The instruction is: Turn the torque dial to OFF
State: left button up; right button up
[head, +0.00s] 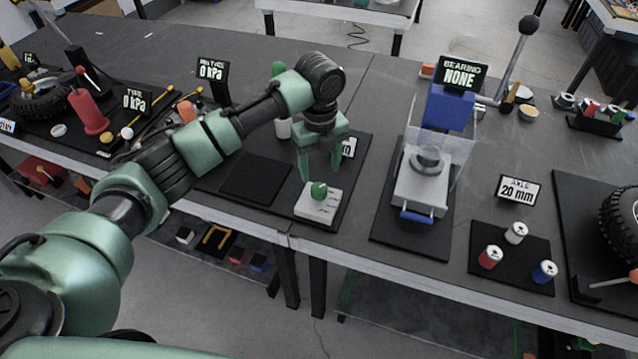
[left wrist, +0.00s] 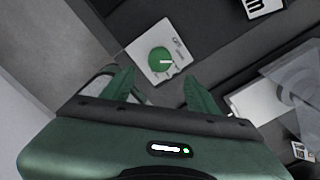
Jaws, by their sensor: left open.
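The torque dial (head: 319,190) is a green round knob on a white plate (head: 316,206) with dark markings, which lies near the front edge of the bench. In the left wrist view the dial (left wrist: 160,61) has a white pointer mark toward the right, and part of a label shows on the plate; I cannot read its full setting. My left gripper (head: 320,178) points down just above and behind the dial. In the left wrist view its two green fingers (left wrist: 158,88) are apart and empty, with the dial beyond them. My right gripper is not in view.
A press with a clear guard (head: 430,165) and a blue handle stands right of the plate. A dark mat (head: 256,179) lies to the left. Red, white and blue cans (head: 490,257) stand on a mat at the right. A tyre (head: 40,98) and red pump (head: 90,113) are far left.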

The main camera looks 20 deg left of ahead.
aim_at(319, 187)
pick_arm(q)
jog(key=shift+w+a+r, duration=0.15)
jog(key=shift+a+r, duration=0.1)
jog(key=shift+a, duration=0.05)
notch_tip(319, 187, down, 6)
jog(key=shift+r+p, duration=0.1)
jog(key=shift+p, duration=0.5)
jog(key=shift+f, duration=0.9)
grip_shut()
jog(key=shift+r, duration=0.1)
